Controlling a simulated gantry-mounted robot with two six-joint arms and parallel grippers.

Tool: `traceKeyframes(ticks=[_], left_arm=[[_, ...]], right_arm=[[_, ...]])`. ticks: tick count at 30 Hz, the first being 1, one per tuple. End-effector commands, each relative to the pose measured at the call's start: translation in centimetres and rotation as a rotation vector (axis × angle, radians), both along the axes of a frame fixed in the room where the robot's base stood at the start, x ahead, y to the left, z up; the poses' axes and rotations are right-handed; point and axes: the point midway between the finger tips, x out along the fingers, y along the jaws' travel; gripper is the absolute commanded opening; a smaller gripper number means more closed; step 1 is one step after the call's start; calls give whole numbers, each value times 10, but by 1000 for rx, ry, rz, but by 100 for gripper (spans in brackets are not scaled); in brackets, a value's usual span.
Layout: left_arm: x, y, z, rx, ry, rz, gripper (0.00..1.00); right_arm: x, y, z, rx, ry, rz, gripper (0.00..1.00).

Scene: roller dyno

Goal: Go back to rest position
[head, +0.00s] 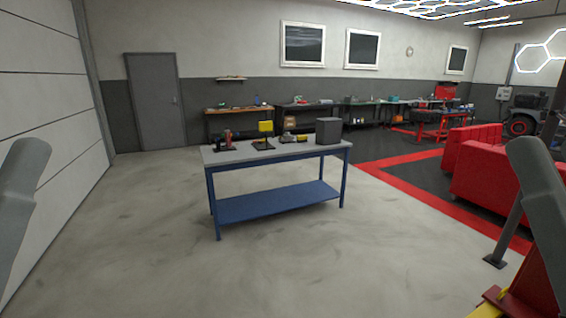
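No gripper shows in the head view. Only grey parts of my two arms stand at the far left and far right edges, and whatever is at their ends is out of the picture. A blue workbench (277,203) with a grey top stands ahead, in the middle of the room, well apart from my arms. On its top are a dark grey box (328,131), a yellow sign-like piece on a stand (266,127), a reddish-brown tool (227,139) and some small items.
Open concrete floor (130,240) surrounds the bench. Red blocks (495,175) stand at the right, near a grey post on a floor plate (495,261). A red and yellow structure (520,290) is at the lower right. Workbenches (240,111) line the back wall beside a grey door (155,100).

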Motion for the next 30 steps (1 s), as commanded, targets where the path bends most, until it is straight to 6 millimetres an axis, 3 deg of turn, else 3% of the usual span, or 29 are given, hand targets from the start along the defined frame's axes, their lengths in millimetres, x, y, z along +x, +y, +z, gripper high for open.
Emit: traceKeyframes(ticks=[1,5,15,18,23,30], left_arm=[[0,0,41,0,1,0,47],[0,0,98,0,2,0,47],[1,0,261,0,2,0,47],[1,0,299,0,2,0,47],[1,0,327,0,2,0,47],[1,0,325,0,3,0,47]], right_arm=[[0,0,41,0,1,-1,47],[1,-1,98,-1,2,-4,47],[1,-1,261,-2,2,-6,47],[1,-1,298,-2,2,-6,47],[2,-1,327,-2,3,-6,47],[1,-1,325,-2,2,-6,47]])
